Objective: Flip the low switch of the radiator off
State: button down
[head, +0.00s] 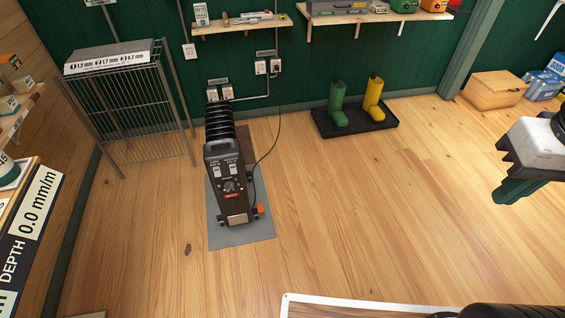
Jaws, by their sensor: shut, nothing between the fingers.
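The radiator (226,205) is a dark, finned oil heater that stands upright on a grey mat (258,236) on the wooden floor, left of centre in the head view. Its control panel faces me. Two pale rocker switches, a left one (217,171) and a right one (232,169), sit side by side near the top of the panel, with a dial (228,186) and a red label below. The switch labels are too small to read, so I cannot tell which is low or how either is set.
A wire rack (135,115) stands left of the radiator. A cable runs from the radiator's right side to wall sockets (268,67). A boot tray (383,124) holds green and yellow boots at the back. A pale-edged board (287,302) is at the bottom. Floor right of the radiator is clear.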

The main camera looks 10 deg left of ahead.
aim_at(217, 170)
jog(key=z, duration=0.5)
jog(key=k, duration=1.05)
jog(key=u, duration=1.65)
jog(key=i, duration=1)
jog(key=u, duration=0.05)
